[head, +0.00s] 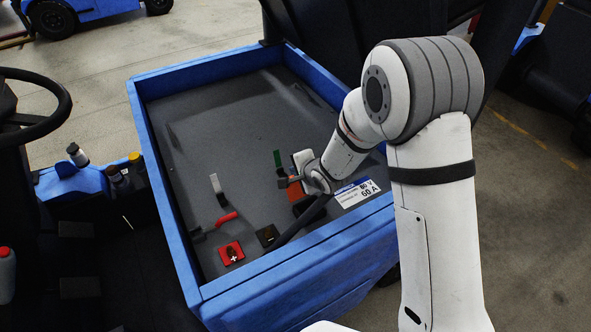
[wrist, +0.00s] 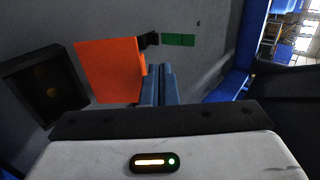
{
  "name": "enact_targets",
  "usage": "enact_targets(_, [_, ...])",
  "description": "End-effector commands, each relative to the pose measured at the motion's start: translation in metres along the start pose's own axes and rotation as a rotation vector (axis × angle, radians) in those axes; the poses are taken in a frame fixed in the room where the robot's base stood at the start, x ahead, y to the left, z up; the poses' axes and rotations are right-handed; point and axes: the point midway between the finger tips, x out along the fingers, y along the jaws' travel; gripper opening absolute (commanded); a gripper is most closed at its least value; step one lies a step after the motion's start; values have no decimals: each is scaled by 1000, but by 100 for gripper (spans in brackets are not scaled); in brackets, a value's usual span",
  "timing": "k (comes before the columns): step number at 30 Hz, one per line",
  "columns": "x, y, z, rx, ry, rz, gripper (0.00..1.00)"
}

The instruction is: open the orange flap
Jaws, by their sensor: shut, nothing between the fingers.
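The orange flap (head: 295,191) shows in the head view on the dark panel inside the blue-rimmed bed, partly hidden by my gripper. In the wrist view the flap (wrist: 108,70) is a flat orange plate left of my fingers, with a small orange tab on its right edge. My gripper (wrist: 158,84) is shut and empty, its fingertips close beside that tab; I cannot tell whether they touch. In the head view my gripper (head: 284,181) is small, over the panel at the flap. I cannot tell how far the flap stands open.
A dark square box (wrist: 45,85) lies left of the flap. A green handle (wrist: 178,40) with a black base is just beyond my fingers. A red handle (head: 227,218), a white handle (head: 215,183) and a red square (head: 231,253) lie farther left. The blue rim (head: 290,262) borders the panel.

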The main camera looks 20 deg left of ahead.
Motion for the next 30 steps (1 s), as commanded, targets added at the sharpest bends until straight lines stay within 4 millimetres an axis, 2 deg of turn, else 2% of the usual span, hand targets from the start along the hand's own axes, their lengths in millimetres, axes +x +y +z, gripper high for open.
enact_targets(17, [-8, 15, -1, 1, 1, 0, 0])
enact_targets(20, [-16, 13, -2, 1, 1, 0, 0])
enact_targets(26, [-50, 7, -6, 2, 2, -2, 0])
enact_targets(30, [-67, -16, -7, -1, 3, -7, 0])
